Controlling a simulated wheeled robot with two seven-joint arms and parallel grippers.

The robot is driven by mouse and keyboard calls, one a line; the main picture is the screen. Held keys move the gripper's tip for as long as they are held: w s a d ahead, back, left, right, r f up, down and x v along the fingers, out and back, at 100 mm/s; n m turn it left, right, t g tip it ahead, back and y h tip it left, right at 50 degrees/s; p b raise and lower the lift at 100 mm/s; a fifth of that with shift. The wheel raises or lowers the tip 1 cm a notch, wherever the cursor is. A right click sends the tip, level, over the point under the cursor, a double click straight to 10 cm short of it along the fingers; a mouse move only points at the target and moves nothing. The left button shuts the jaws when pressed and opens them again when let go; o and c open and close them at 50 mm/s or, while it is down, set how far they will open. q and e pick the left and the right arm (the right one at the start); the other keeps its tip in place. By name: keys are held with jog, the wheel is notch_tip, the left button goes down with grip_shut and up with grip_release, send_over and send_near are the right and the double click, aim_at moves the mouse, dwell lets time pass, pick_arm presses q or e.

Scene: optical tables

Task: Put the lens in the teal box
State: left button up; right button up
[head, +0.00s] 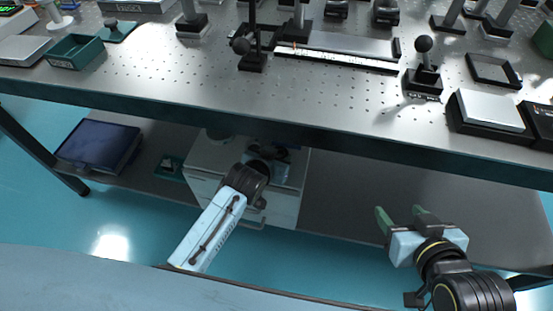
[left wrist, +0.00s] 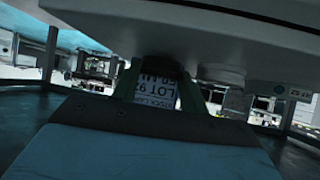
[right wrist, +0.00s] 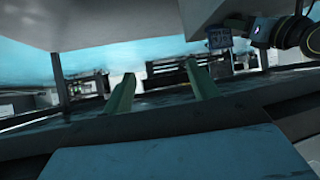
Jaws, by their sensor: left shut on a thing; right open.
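An open teal box (head: 62,62) stands at the far left of the table top. My left gripper (head: 266,160) is low, below the table's front edge, beside a white cabinet (head: 207,160). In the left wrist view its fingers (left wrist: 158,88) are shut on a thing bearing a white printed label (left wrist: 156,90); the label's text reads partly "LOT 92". Most of that thing is hidden, and I cannot tell whether it belongs to the cabinet. I cannot make out the lens for sure. My right gripper (head: 399,213) is open and empty, below the table edge at the right.
The optical table (head: 150,85) carries posts, a long rail (head: 335,58) and a silver-topped plate (head: 490,109). A dark blue bin (head: 97,146) and a small green item (head: 170,168) lie on the lower shelf (head: 350,190). The shelf's right part is clear.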

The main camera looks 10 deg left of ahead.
pick_arm(q)
jog(key=shift+f, duration=0.15)
jog(key=shift+f, duration=0.1)
jog(key=o, duration=0.8)
jog(key=shift+c, duration=0.2)
